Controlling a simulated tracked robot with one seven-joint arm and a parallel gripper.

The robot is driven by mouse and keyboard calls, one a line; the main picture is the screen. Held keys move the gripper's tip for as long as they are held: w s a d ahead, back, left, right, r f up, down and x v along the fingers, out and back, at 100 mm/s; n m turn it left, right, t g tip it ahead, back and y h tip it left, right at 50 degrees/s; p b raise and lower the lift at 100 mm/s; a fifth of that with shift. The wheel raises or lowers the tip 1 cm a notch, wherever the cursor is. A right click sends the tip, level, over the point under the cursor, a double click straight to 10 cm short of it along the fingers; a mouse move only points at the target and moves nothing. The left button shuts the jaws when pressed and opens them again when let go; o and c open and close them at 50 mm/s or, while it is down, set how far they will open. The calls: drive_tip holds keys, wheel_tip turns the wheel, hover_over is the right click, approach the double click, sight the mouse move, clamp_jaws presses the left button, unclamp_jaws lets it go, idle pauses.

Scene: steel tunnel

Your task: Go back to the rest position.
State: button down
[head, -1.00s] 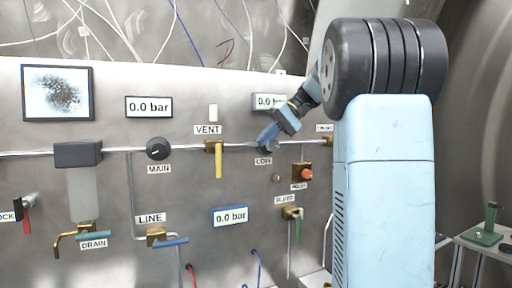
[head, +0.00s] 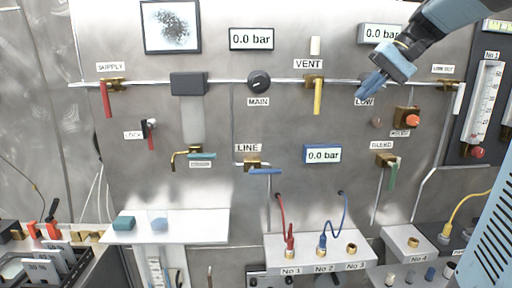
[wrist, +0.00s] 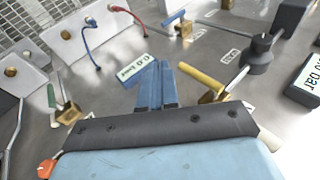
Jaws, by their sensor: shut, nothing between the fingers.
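My gripper (head: 371,86) is in front of the steel panel (head: 215,115), at its upper right, beside the LOW label and right of the yellow VENT handle (head: 317,96). Its blue fingers are together with nothing between them. In the wrist view the shut fingers (wrist: 158,66) point toward the panel, near the lower 0.0 bar display (wrist: 146,70) and the yellow handle (wrist: 201,75). The gripper hides part of the LOW fitting. I cannot tell the exact gap between the fingertips and the panel.
A flow gauge (head: 484,100) stands at right. A tray of parts (head: 45,265) is at lower left.

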drive_tip(key=s+a+f+t+h, duration=0.1)
drive_tip(key=s+a+f+h, duration=0.1)
drive_tip(key=s+f, duration=0.7)
drive_tip(key=s+a+f+n+t+h, duration=0.1)
drive_tip(key=s+a+f+t+h, duration=0.1)
drive_tip(key=s+f+h, duration=0.3)
drive_tip(key=s+f, duration=0.4)
drive_tip(key=s, duration=0.2)
drive_tip(key=shift+a, duration=0.15)
